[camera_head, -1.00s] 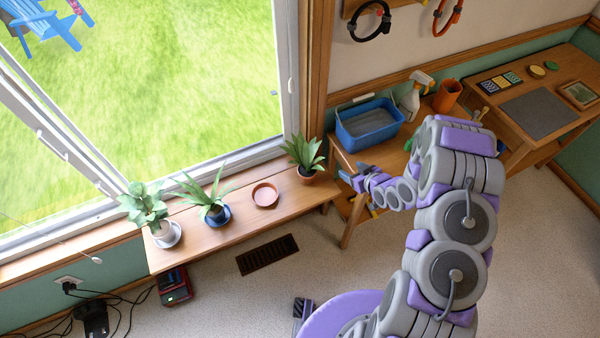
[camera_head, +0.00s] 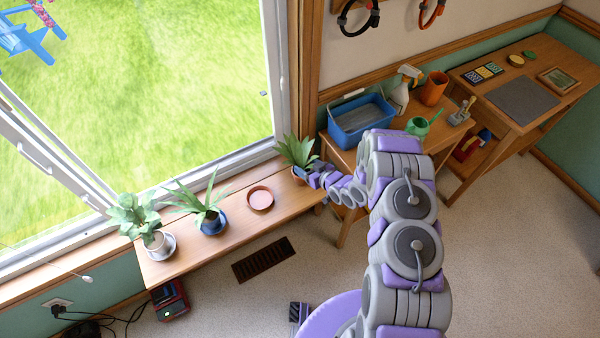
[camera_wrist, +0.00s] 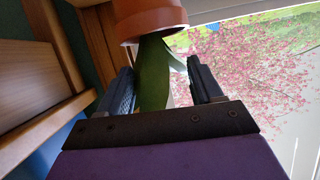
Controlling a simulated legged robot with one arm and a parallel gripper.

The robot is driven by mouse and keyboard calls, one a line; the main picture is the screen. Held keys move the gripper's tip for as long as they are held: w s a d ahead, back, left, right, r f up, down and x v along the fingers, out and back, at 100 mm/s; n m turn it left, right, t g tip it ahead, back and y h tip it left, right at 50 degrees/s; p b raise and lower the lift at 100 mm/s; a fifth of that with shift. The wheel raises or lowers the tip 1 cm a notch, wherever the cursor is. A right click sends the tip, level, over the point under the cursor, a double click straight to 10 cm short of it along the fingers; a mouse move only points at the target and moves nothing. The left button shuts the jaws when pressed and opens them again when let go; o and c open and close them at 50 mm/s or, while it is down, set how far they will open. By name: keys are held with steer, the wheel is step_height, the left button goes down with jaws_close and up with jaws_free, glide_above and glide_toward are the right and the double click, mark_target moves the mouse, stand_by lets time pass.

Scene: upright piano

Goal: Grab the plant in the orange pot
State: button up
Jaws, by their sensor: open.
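The plant in the orange pot (camera_head: 297,152) stands at the right end of the wooden bench below the window, its green leaves rising above the pot. My gripper (camera_head: 314,172) is beside it on its right, at pot height, and partly covers the pot. In the wrist view, the orange pot (camera_wrist: 148,20) shows at the top with its rim toward me, and green leaves (camera_wrist: 153,75) reach between the fingers of my gripper (camera_wrist: 165,80). The jaws are open, with gaps at the sides of the leaves. Contact with the plant cannot be told.
A blue bucket (camera_head: 360,122) sits on the small table at right. A window frame (camera_head: 283,75) rises behind.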

mark_target(298, 161)
steer(key=shift+x, duration=0.95)
steer(key=shift+w+d+f, duration=0.15)
steer(key=shift+w+d, duration=0.05)
steer(key=shift+d, duration=0.1)
steer(key=shift+w+a+f+b, duration=0.1)
steer(key=shift+w+f+b, duration=0.05)
steer(key=shift+b, duration=0.3)
steer(key=x, duration=0.1)
steer(key=b+x, duration=0.1)
steer(key=x, duration=0.3)
steer(key=shift+s+a, duration=0.35)
steer(key=shift+d, duration=0.6)
steer(key=c, duration=0.7)
steer(key=shift+a, duration=0.45)
jaws_close()
steer(key=shift+d, duration=0.1)
steer(key=shift+s+d, duration=0.1)
steer(key=shift+d, duration=0.05)
